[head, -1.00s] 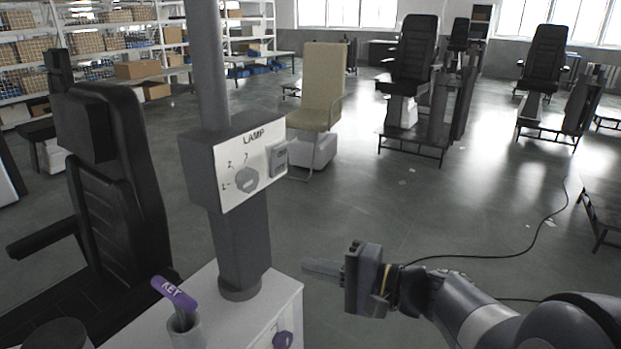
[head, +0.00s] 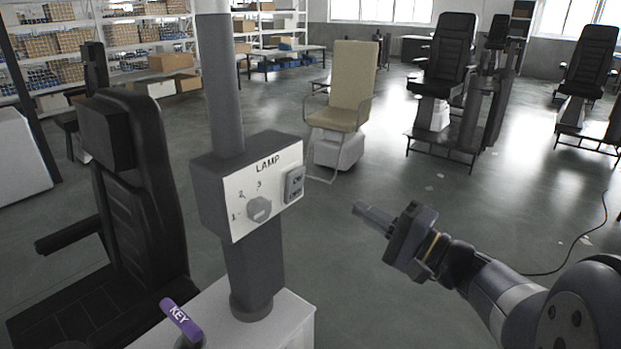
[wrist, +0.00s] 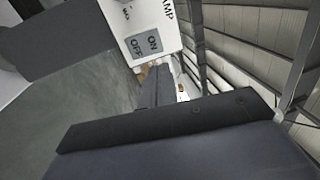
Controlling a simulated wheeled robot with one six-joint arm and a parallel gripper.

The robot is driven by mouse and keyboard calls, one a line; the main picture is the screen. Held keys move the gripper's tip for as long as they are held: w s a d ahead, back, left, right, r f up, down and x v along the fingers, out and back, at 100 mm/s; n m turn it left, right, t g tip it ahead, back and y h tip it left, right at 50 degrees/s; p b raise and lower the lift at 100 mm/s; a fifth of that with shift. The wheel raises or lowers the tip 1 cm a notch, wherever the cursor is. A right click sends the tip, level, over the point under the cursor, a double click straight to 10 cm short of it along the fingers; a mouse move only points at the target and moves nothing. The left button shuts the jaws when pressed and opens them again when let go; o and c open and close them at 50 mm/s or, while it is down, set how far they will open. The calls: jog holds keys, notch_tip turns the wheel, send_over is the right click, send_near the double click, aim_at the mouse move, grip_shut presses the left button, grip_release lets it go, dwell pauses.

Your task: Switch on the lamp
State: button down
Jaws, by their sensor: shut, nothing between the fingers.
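The lamp control box (head: 212,196) is mounted on a dark column above a white cabinet. Its white LAMP panel (head: 236,190) carries a round grey dial (head: 259,209) marked 1, 2, 3 and a grey ON/OFF switch (head: 295,184) at its right edge. ON is above OFF. In the wrist view the switch (wrist: 144,46) shows on the panel, beyond my fingers. My gripper (head: 358,208) is shut and empty, to the right of the box and a little lower. It is apart from the panel, its fingers pointing toward the box. The lamp itself is not recognisable.
A purple KEY tag (head: 181,319) stands at the cabinet's (head: 285,318) front left. A black chair (head: 140,190) is left of the column and a beige chair (head: 345,95) stands behind. The floor between my gripper and the box is open.

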aim_at(295, 171)
jog(key=p+x, duration=0.4)
jog(key=x, duration=0.8)
jog(key=shift+w+a, duration=0.2)
jog(key=shift+a, duration=0.1)
jog(key=shift+a+r+h+p, duration=0.1)
jog(key=shift+r+h+p, duration=0.25)
jog(key=shift+p, duration=0.6)
jog(key=p, duration=0.1)
jog(key=g+h+p, duration=0.1)
jog(key=shift+w+a+r+g+p, duration=0.1)
jog(key=shift+r+g+p, duration=0.2)
jog(key=shift+p, duration=0.1)
jog(key=shift+w+f+h, duration=0.1)
jog(key=shift+f+h, duration=0.05)
jog(key=shift+h, duration=0.2)
jog(key=shift+a+f+b, duration=0.1)
jog(key=shift+a+b, duration=0.05)
jog(key=shift+b, duration=0.65)
jog(key=shift+w, duration=0.1)
